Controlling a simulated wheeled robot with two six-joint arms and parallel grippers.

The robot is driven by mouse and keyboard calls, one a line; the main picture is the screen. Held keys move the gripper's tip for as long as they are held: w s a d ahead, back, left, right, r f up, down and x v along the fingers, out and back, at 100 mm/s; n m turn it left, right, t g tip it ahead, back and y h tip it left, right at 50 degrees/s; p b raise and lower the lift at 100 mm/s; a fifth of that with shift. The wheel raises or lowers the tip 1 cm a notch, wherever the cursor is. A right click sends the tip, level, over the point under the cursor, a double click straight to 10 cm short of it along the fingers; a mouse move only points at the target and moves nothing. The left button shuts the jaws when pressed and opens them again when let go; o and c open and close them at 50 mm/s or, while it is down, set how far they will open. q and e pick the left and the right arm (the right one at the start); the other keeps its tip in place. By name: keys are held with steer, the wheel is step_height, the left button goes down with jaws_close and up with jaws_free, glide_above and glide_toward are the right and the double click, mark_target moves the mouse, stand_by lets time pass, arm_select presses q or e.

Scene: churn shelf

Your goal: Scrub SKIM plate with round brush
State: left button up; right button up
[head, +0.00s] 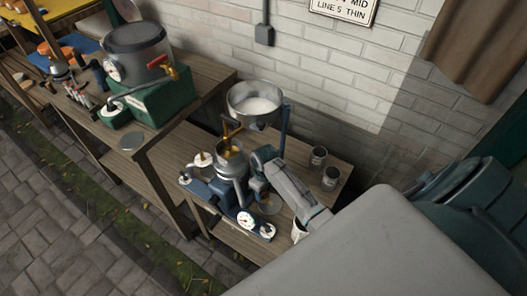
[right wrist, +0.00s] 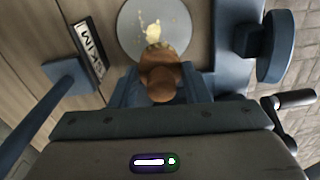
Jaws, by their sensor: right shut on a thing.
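In the right wrist view, my right gripper (right wrist: 162,88) is shut on a round brush (right wrist: 160,78) with a brown wooden body and pale bristles. The bristle end is over the near part of the SKIM plate (right wrist: 133,27), a round grey disc with a cream-coloured smear. I cannot tell whether the bristles touch it. A SKIM label (right wrist: 90,46) lies left of the plate. In the head view, my right gripper (head: 262,183) is low beside the separator (head: 231,162), and the brush is mostly hidden. My left gripper is not in view.
A steel bowl (head: 254,103) of white liquid stands on a blue post behind the separator. Two cans (head: 325,170) are at the right of the wooden shelf. A gauge (head: 245,219) is in front. A green box (head: 157,99) with a pot stands left.

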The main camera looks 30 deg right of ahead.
steer(key=shift+f+b, duration=0.3)
steer(key=shift+f, duration=0.5)
steer(key=shift+s+d+r+p, duration=0.2)
steer(key=shift+s+p, duration=0.25)
steer(key=shift+p, duration=0.3)
steer(key=shift+s+d+r+p, duration=0.1)
steer(key=shift+s+d+p, duration=0.2)
steer(key=shift+s+p, duration=0.5)
steer(key=shift+s+d+p, duration=0.2)
steer(key=shift+s+p, duration=0.1)
steer(key=shift+s, duration=0.1)
steer(key=shift+s+d+p, duration=0.2)
steer(key=shift+s+p, duration=0.25)
steer(key=shift+p, duration=0.1)
steer(key=shift+s+d+f+p, duration=0.1)
steer(key=shift+s+d+p, duration=0.05)
steer(key=shift+s+p, duration=0.2)
steer(key=shift+s+d+f+p, duration=0.1)
steer(key=shift+s+p, duration=0.1)
steer(key=shift+s, duration=0.15)
steer(key=shift+s+d, duration=0.1)
steer(key=shift+s, duration=0.1)
steer(key=shift+s+f+p, duration=0.1)
steer(key=shift+f+p, duration=0.1)
steer(key=shift+p, duration=0.1)
